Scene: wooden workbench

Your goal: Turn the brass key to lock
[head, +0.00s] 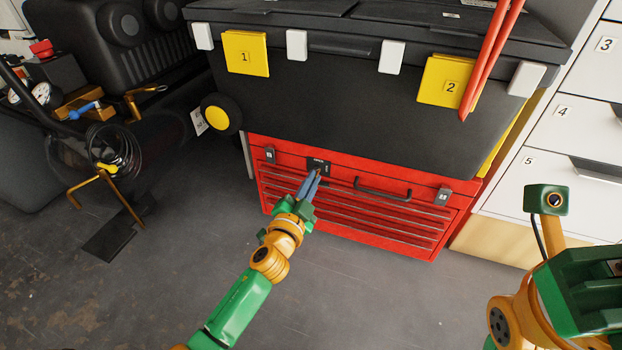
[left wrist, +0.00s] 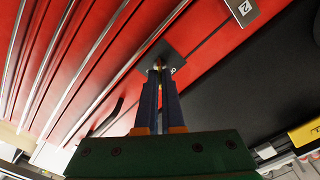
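A red tool chest (head: 350,217) with several drawers stands under a large black box. A dark lock plate (head: 318,165) is on its upper front, and it also shows in the left wrist view (left wrist: 174,54). My left gripper (head: 317,174) reaches up to this plate. In the left wrist view its two blue-grey fingers (left wrist: 158,74) are close together, with their tips at the lock. A small brass bit, the key (left wrist: 159,65), shows between the tips; most of it is hidden. My right arm is at the lower right of the head view, its fingertips out of frame.
The black box (head: 310,95) with yellow tags overhangs the chest. A black handle (head: 382,192) and dark latches flank the lock. Grey floor (head: 120,290) is open at lower left.

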